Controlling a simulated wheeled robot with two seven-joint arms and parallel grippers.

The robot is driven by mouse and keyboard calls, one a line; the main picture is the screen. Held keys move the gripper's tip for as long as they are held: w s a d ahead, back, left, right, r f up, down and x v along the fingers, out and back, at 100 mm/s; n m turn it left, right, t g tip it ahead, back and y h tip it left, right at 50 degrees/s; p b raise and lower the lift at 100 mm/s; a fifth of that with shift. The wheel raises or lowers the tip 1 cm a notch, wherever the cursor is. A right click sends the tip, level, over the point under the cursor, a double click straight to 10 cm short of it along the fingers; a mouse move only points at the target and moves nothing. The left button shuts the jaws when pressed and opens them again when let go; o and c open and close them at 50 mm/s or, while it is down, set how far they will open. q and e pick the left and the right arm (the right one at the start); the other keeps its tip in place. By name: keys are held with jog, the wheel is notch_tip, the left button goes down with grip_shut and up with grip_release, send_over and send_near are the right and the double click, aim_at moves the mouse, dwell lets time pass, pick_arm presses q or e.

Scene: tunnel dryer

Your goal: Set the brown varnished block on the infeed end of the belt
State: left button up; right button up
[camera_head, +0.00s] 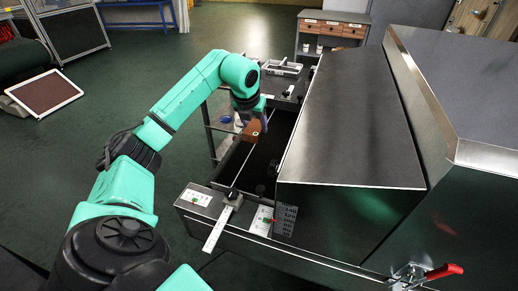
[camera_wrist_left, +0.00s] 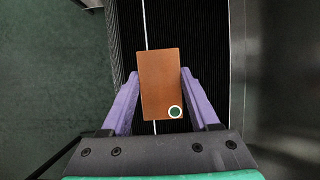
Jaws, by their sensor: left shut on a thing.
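The brown varnished block (camera_wrist_left: 160,80) is between the purple fingers of my left gripper (camera_wrist_left: 160,100), which is shut on it. A green round mark with a pale ring shows near one corner of the block. In the head view the block (camera_head: 252,130) hangs at the end of my left arm, over the dark belt (camera_head: 258,165) at the open end of the dryer. In the wrist view the ribbed black belt (camera_wrist_left: 195,30) lies below the block, with a white line along it. The height of the block above the belt is hard to tell. My right gripper is not in view.
The large metal dryer hood (camera_head: 350,120) stands right of the open belt. A white ruler-like strip (camera_head: 217,228) and a clamp sit at the near edge. A red-handled toggle clamp (camera_head: 440,272) is at the lower right. A shelf stand (camera_head: 222,120) is beyond the belt's left side.

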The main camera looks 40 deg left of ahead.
aim_at(251, 134)
pick_arm(q)
jog(key=f, duration=1.1)
jog(key=shift+w+p, duration=0.25)
jog(key=shift+p, duration=0.15)
jog(key=shift+w+a+f, duration=0.1)
jog(key=shift+f, duration=0.15)
jog(key=o, duration=1.3)
jog(key=shift+c, duration=0.2)
jog(key=shift+o, duration=0.6)
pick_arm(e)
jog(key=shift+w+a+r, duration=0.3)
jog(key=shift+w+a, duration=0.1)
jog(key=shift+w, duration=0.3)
pick_arm(q)
jog(key=shift+r, duration=0.1)
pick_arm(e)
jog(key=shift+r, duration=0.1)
pick_arm(q)
jog(key=shift+r, duration=0.3)
jog(key=b+v, duration=0.1)
jog(key=v, duration=1)
jog(key=shift+r, duration=0.25)
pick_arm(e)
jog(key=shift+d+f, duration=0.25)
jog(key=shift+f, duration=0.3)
